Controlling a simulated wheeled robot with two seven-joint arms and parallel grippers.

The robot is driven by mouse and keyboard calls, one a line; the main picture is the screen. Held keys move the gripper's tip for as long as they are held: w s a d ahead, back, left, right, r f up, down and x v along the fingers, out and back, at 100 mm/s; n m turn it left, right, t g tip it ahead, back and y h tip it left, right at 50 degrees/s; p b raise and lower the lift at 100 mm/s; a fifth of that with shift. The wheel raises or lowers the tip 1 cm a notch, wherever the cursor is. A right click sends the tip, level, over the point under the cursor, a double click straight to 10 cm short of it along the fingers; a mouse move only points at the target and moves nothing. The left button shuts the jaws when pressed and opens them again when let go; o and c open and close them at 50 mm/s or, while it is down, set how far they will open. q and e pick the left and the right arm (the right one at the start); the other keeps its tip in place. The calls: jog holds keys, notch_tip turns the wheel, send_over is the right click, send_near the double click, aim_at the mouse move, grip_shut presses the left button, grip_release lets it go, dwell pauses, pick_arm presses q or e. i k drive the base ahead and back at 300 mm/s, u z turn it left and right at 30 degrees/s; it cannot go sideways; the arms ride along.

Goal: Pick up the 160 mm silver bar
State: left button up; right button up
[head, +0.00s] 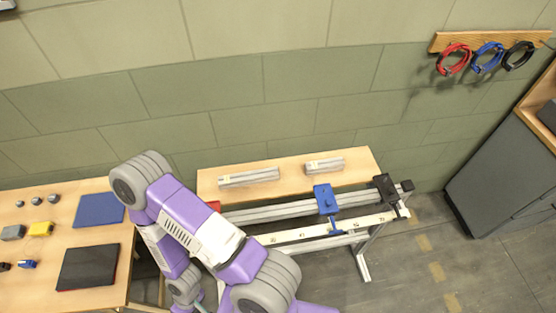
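Two silver bars lie apart on a wooden shelf (290,183) against the wall. The longer silver bar (249,177) is on the left and the shorter silver bar (324,166) is on the right. Each has a small yellowish mark, too small to read, so I cannot tell from markings which one is 160 mm. One of my purple and grey arms crosses the lower middle, bends at the upper left, and runs down to the bottom edge. No gripper fingers show. Both bars are uncovered, with nothing touching them from above.
A rail frame (275,213) with a blue clamp (325,199) and a black end block (385,186) stands in front of the shelf. Coloured rings hang upper right.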

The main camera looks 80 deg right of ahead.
aim_at(335, 163)
jog(key=u, duration=0.15)
jog(key=k, duration=1.75)
jog(key=z, duration=0.7)
